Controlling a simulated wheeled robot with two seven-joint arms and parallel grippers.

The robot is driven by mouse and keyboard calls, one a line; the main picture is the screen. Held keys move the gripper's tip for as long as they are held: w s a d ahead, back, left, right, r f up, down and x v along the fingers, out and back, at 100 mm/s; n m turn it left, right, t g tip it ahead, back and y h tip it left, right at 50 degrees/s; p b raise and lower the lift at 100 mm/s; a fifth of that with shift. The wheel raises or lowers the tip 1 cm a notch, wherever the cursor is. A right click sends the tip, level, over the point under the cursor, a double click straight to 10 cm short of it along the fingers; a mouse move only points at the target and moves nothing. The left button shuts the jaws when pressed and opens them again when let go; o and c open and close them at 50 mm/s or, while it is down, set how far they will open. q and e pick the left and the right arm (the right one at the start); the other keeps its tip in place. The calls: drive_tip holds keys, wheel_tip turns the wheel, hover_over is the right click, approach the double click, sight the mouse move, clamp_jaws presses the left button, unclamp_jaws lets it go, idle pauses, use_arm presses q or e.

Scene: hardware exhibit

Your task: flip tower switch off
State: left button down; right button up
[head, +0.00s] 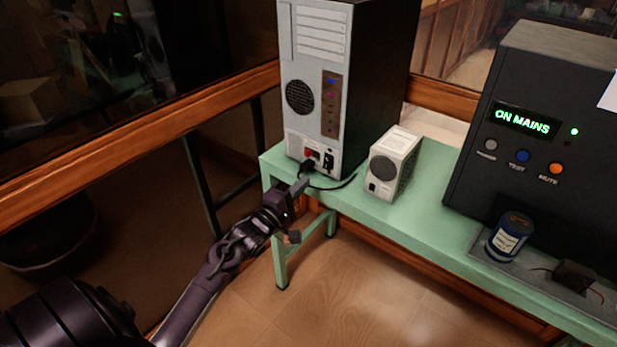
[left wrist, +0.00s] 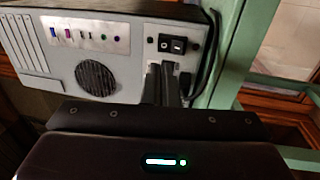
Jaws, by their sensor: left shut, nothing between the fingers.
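The grey-faced computer tower (head: 315,70) stands upright at the left end of the green bench, its back panel facing me. Low on that panel are a small red part (head: 310,154) and a black socket or switch (head: 328,161). The left wrist view shows the tower (left wrist: 60,70) sideways, with two dark square fittings side by side, one likely the switch (left wrist: 164,43). I cannot tell its position. My left gripper (head: 303,184) is shut and empty, in front of the tower's lower edge. Its fingertips (left wrist: 160,68) are just short of the fittings; contact is unclear. My right gripper is out of view.
A black cable (head: 335,186) runs along the green bench (head: 430,215) by the tower. A small grey box (head: 395,163) stands to the right. Further right are a dark "ON MAINS" unit (head: 540,165) and a blue can (head: 509,238). A wooden rail (head: 150,135) runs at left.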

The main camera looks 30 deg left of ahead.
use_arm(q)
drive_tip(key=shift+s+a, duration=0.15)
drive_tip(key=shift+s, duration=1.2)
drive_tip(key=shift+s+a, duration=0.15)
drive_tip(key=shift+s, duration=1.2)
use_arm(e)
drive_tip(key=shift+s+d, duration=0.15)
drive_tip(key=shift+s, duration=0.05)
